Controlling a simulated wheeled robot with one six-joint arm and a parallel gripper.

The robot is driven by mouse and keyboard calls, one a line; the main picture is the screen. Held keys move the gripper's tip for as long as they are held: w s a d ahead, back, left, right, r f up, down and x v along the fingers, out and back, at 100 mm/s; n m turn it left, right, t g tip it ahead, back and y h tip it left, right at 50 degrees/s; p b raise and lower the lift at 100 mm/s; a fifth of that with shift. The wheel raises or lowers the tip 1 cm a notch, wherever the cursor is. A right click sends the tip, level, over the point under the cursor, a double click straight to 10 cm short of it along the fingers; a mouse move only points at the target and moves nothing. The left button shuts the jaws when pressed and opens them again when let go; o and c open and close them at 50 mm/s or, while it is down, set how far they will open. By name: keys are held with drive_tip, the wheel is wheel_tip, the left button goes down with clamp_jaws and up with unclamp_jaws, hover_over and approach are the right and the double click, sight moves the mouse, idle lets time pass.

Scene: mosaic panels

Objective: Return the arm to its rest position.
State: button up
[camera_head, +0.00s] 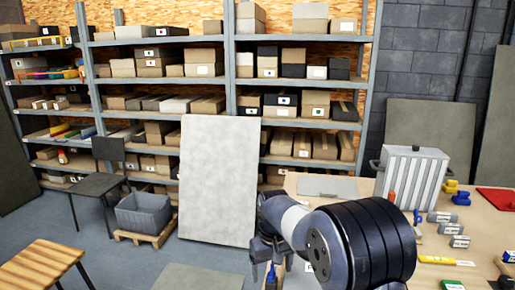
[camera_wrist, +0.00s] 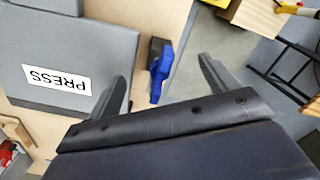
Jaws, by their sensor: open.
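My arm reaches forward over the near left part of the wooden table (camera_head: 352,187) in the head view, its large dark joint in the foreground. In the wrist view my gripper (camera_wrist: 165,82) has its two dark fingers spread wide apart, with nothing held between them. Beyond the gap lies a blue and dark object (camera_wrist: 160,68), seemingly below the fingers and apart from them; what it is I cannot tell.
A grey block marked PRESS (camera_wrist: 70,50) is close to the left finger. A ribbed grey container (camera_head: 412,178), small blocks (camera_head: 440,217) and a red piece (camera_head: 497,198) are on the table. A tall grey panel (camera_head: 220,180) leans left of my arm. Shelves (camera_head: 230,90) stand behind.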

drive_tip(key=m, duration=0.6)
drive_tip(key=shift+b, duration=0.3)
drive_tip(key=shift+r, duration=1)
drive_tip(key=shift+r, duration=0.15)
